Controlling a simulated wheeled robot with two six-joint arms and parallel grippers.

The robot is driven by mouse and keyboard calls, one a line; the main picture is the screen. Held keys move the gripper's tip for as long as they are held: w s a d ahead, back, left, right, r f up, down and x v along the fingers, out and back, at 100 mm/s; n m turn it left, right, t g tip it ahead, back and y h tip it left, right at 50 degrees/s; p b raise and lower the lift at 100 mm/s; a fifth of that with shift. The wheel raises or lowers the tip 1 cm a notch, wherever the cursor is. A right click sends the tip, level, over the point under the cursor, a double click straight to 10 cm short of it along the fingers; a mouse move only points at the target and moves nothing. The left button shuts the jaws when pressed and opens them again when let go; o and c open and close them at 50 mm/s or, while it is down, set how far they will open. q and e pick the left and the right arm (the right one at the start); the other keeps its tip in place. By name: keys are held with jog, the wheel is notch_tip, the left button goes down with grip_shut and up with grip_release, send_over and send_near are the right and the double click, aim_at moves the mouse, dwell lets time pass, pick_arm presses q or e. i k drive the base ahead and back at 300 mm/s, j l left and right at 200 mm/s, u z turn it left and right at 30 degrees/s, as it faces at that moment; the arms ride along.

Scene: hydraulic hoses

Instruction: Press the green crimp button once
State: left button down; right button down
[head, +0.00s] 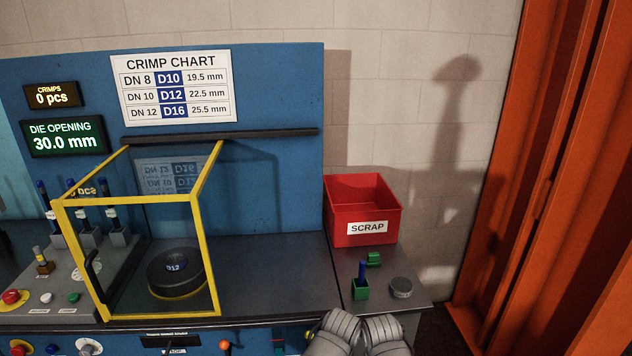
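A small green button (74,297) sits on the sloping grey control panel (120,262) at the lower left. A white button (46,297) is to its left, and a red mushroom button on a yellow base (12,298) is farther left. The small labels below the buttons are too small to read. The display (64,137) reads die opening 30.0 mm, and the counter (52,95) reads crimps 0 pcs. Neither gripper is in view; grey rounded parts, probably my arms, show at the bottom centre, away from the button.
A yellow-framed clear guard (207,255) stands right of the buttons, around a black round die marked D12 (176,270). A red scrap bin (362,207), green blocks (361,289) and a grey disc (401,287) are at the right. The bench between guard and bin is clear.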

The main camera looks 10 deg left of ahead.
aim_at(74, 298)
jog(key=u, duration=1.95)
